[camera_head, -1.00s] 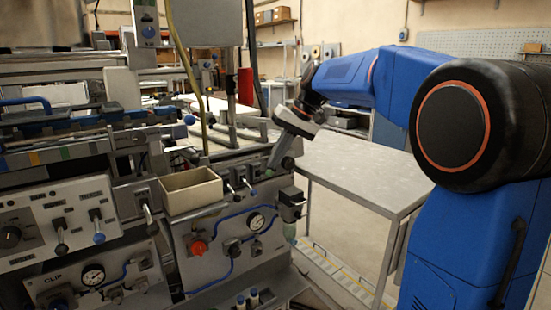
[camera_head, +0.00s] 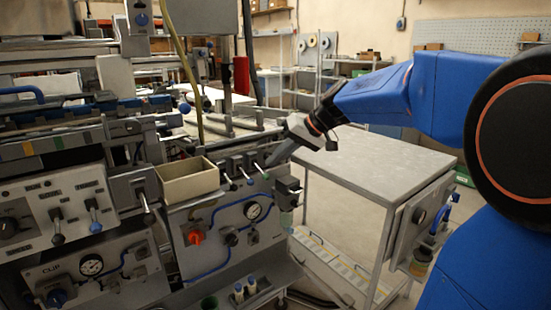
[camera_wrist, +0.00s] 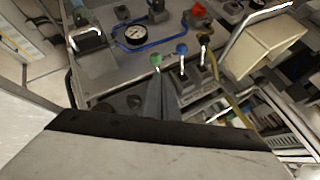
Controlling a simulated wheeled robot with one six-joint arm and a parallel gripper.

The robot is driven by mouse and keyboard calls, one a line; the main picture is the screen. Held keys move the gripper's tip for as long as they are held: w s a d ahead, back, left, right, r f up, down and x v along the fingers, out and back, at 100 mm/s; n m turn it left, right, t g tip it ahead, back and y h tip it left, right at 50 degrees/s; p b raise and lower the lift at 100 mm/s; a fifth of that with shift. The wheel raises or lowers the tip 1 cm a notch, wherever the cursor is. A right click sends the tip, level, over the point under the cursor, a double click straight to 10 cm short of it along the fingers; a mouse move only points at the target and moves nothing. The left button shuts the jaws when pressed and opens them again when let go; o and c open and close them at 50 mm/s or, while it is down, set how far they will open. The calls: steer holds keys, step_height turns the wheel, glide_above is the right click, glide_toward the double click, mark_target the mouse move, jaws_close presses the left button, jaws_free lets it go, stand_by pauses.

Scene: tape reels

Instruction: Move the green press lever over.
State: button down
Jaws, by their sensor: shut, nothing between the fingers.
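The green-knobbed press lever (camera_wrist: 156,59) stands up from the grey machine's panel in the wrist view, leftmost of a row with a blue-knobbed lever (camera_wrist: 182,49) and a dark-knobbed lever (camera_wrist: 204,39). In the head view the green lever (camera_head: 265,175) is small, at the right end of this row. My gripper (camera_wrist: 160,82) is shut and empty, its fingertips right at the green lever. In the head view my gripper (camera_head: 270,162) points down-left at the same lever. Whether it touches the lever I cannot tell; the lever's base is partly hidden by the fingers.
A beige open box (camera_head: 188,188) sits left of the levers. A gauge (camera_head: 252,211), a red knob (camera_head: 196,237) and blue hoses are on the panel front below. A grey table (camera_head: 370,165) stands right of the machine, with open floor between.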

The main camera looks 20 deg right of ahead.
steer(key=shift+r, duration=0.8)
